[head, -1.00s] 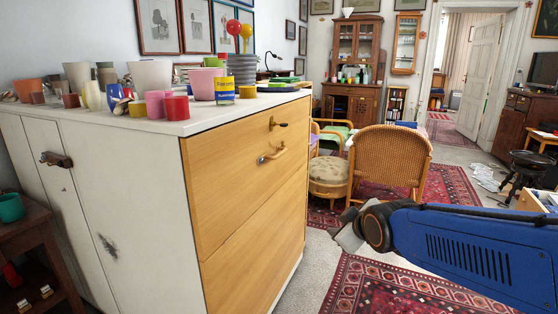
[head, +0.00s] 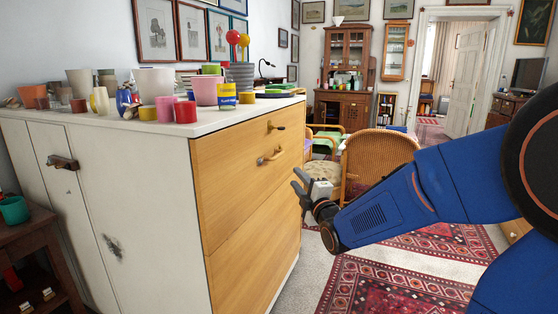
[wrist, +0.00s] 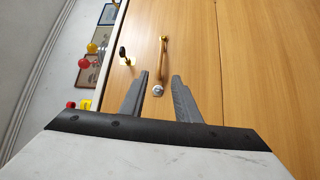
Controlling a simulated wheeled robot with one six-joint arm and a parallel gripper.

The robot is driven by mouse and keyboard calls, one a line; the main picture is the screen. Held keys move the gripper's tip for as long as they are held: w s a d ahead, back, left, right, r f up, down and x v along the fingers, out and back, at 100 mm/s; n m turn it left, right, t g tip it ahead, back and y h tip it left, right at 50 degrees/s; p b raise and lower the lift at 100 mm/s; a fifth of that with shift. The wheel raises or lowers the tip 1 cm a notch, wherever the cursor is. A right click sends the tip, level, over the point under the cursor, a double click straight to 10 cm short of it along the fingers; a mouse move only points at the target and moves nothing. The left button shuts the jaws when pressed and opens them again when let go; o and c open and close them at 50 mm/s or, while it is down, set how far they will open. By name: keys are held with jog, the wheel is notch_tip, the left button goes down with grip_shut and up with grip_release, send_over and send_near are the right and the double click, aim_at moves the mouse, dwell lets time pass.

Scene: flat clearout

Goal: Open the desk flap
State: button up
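The desk flap (head: 235,170) is the upper light-wood panel on the front of a white cabinet. It stands upright and flush with the front, so it is shut. It carries a brass handle (head: 270,156) and, above that, a dark key or knob (head: 275,126). In the wrist view the flap (wrist: 190,40) fills most of the picture, with the handle (wrist: 163,52) ahead between my fingertips and the knob (wrist: 123,54) to its left. My gripper (head: 297,182) is open and empty, to the right of the flap and apart from the handle; its fingers (wrist: 160,76) show spread.
Several cups and pots stand on the white cabinet top (head: 200,130). A wicker chair (head: 375,155) stands behind my arm. A side table (head: 35,240) is at the left. A patterned rug (head: 390,285) covers the floor to the right of the cabinet.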

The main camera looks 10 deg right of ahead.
jog(key=w+a+r, duration=0.2)
jog(key=w, duration=1.4)
jog(key=shift+w+a, duration=0.15)
jog(key=shift+a, duration=0.05)
grip_shut()
